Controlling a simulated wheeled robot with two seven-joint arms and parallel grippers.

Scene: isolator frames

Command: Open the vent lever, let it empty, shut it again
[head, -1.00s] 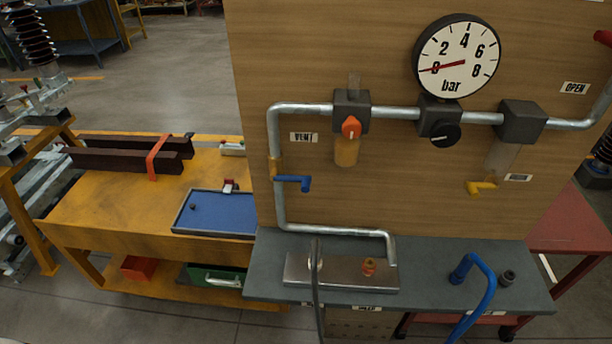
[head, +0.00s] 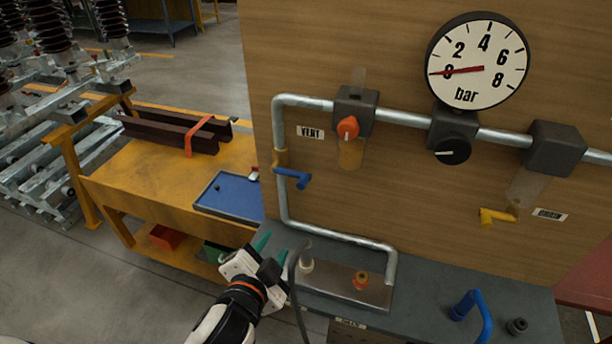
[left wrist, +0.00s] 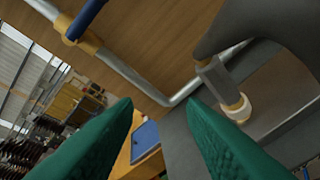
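The blue vent lever (head: 293,178) is on the vertical pipe at the board's left, below the VENT label (head: 311,132). It points right, across the pipe. The lever also shows at the top left of the left wrist view (left wrist: 86,18), beside a brass fitting. The pressure gauge (head: 477,62) has its red needle at about 0. My left gripper (head: 275,248) is below the lever, near the bench's left edge, apart from it. Its green fingers are spread with nothing between them. My right gripper is not in view.
A yellow drain lever (head: 497,216) is far right. A blue tray (head: 232,196) is on the yellow bench.

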